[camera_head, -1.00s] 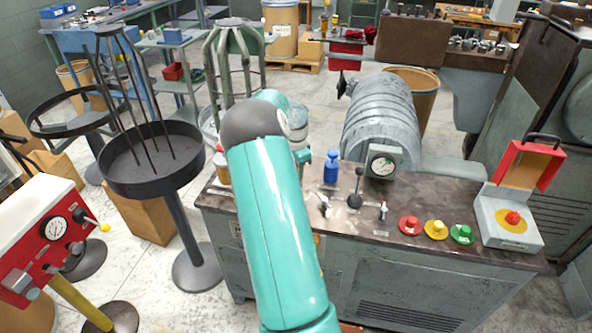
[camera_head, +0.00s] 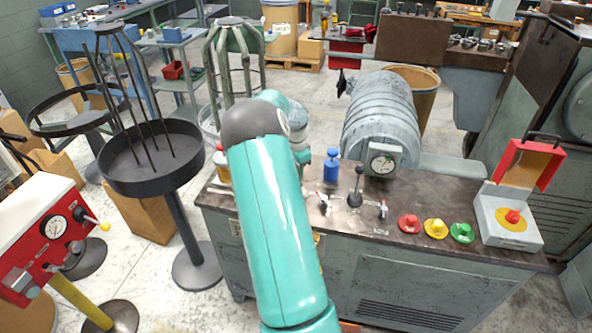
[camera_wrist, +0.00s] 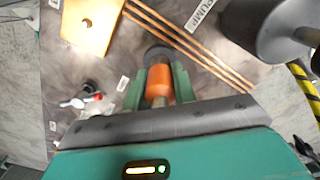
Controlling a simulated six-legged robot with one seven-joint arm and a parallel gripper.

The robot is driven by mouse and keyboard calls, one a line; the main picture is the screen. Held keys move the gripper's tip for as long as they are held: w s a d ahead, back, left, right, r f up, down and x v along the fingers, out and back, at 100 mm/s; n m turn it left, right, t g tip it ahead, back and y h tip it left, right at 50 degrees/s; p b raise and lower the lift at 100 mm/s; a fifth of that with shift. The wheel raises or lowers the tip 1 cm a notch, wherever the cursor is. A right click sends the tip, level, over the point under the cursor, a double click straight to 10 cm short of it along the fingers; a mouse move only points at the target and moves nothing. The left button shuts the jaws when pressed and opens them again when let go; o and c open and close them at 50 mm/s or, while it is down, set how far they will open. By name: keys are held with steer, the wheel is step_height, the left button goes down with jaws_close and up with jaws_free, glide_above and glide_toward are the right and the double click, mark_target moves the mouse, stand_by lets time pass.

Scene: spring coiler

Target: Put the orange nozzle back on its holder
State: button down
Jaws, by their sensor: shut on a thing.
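The orange nozzle (camera_wrist: 160,84) is in the wrist view, upper middle, between the two green fingers of my gripper (camera_wrist: 158,79). My gripper is shut on it. A dark round piece (camera_wrist: 157,54) shows right at the far end of the nozzle; I cannot tell whether it is the holder or part of the nozzle, nor whether they touch. In the head view my own arm hides the nozzle and the gripper fingers. No holder can be made out clearly there.
The wrist view shows copper rods (camera_wrist: 190,45), a tan plate (camera_wrist: 93,22), a red-tipped valve (camera_wrist: 80,101) and a grey cylinder (camera_wrist: 262,28). On the bench (camera_head: 455,200) in the head view stand a blue bottle-like piece (camera_head: 331,170), a black-knobbed lever (camera_head: 356,190) and coloured buttons (camera_head: 435,228).

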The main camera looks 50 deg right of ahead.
steer(key=shift+f, duration=0.15)
steer(key=c, duration=1.1)
jaws_free()
steer(key=shift+o, duration=0.2)
step_height(320, 180, up, 27)
steer(key=shift+f, duration=0.1)
stand_by(0.8)
